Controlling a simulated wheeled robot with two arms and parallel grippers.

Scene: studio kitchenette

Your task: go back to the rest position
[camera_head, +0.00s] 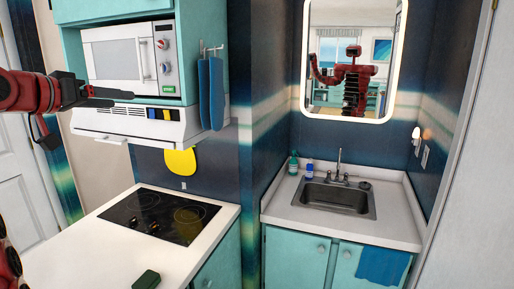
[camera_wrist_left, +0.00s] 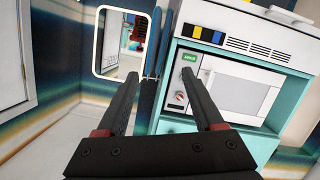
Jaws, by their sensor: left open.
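My left gripper (camera_head: 112,97) comes in from the left in the head view, held up in front of the microwave and range hood, above the white counter. In the left wrist view its two dark fingers (camera_wrist_left: 158,92) stand wide apart with nothing between them. The gripper is open and empty. My right gripper is not in the head view as a near arm. A red robot reflection (camera_head: 352,78) shows in the mirror, too small to read its grippers.
A microwave (camera_head: 130,60) sits in a teal cabinet above a range hood (camera_head: 130,122). Below are a black cooktop (camera_head: 158,214) and a dark green block (camera_head: 147,280) on the white counter (camera_head: 75,255). A sink (camera_head: 338,199) stands at the right under the mirror (camera_head: 350,114).

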